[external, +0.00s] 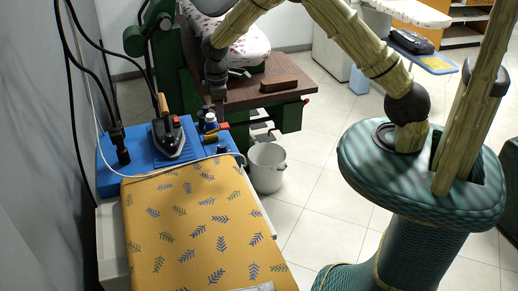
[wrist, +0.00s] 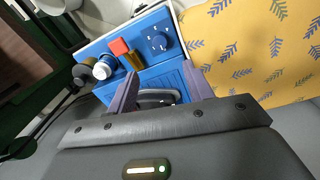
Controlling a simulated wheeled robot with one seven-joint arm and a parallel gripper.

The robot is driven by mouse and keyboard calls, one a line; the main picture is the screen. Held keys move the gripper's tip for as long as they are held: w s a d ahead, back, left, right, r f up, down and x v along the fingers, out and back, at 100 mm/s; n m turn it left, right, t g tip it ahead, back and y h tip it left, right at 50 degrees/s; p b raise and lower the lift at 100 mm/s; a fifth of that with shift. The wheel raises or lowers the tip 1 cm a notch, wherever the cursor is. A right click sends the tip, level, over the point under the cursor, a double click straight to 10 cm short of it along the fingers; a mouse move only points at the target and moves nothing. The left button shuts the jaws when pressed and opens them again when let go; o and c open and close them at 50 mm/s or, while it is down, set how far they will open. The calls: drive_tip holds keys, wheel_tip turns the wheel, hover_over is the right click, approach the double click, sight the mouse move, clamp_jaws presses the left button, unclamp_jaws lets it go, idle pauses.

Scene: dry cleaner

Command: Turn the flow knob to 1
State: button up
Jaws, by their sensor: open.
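The flow knob is most likely the round dark blue dial (wrist: 157,42) with white marks around it on the blue panel (wrist: 180,22) in the wrist view. I cannot read which mark it points at. My gripper (wrist: 159,72) is open, with its two purple-grey fingers spread. The knob lies beyond the fingertips, between their lines and apart from them. In the external view my gripper (external: 219,108) hangs near the right back corner of the blue station (external: 110,183). The knob is too small there to tell its setting.
An iron (external: 172,138) with a wooden handle stands on the blue station. A yellow leaf-patterned board (external: 190,220) lies in front. A white bucket (external: 266,168) stands on the floor at right.

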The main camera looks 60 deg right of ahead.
sight(222, 145)
drive_tip(key=f+p, duration=0.1)
drive_tip(key=f, duration=0.3)
drive_tip(key=f+p, duration=0.1)
drive_tip(key=f, duration=0.4)
drive_tip(key=f+p, duration=0.1)
drive_tip(key=f, duration=0.3)
drive_tip(key=shift+w+d+f, duration=0.15)
drive_tip(key=shift+d+f, duration=0.1)
drive_tip(key=shift+f, duration=0.1)
drive_tip(key=c, duration=1)
drive_tip(key=shift+o, duration=0.2)
drive_tip(key=shift+m, duration=0.4)
drive_tip(key=m+b, duration=0.3)
drive_tip(key=m, duration=0.1)
drive_tip(key=shift+f, duration=0.15)
drive_tip(key=m+b, duration=0.1)
drive_tip(key=m, duration=0.2)
drive_tip(key=shift+m, duration=0.4)
drive_tip(key=shift+m+b, duration=0.5)
drive_tip(key=shift+m, duration=1.1)
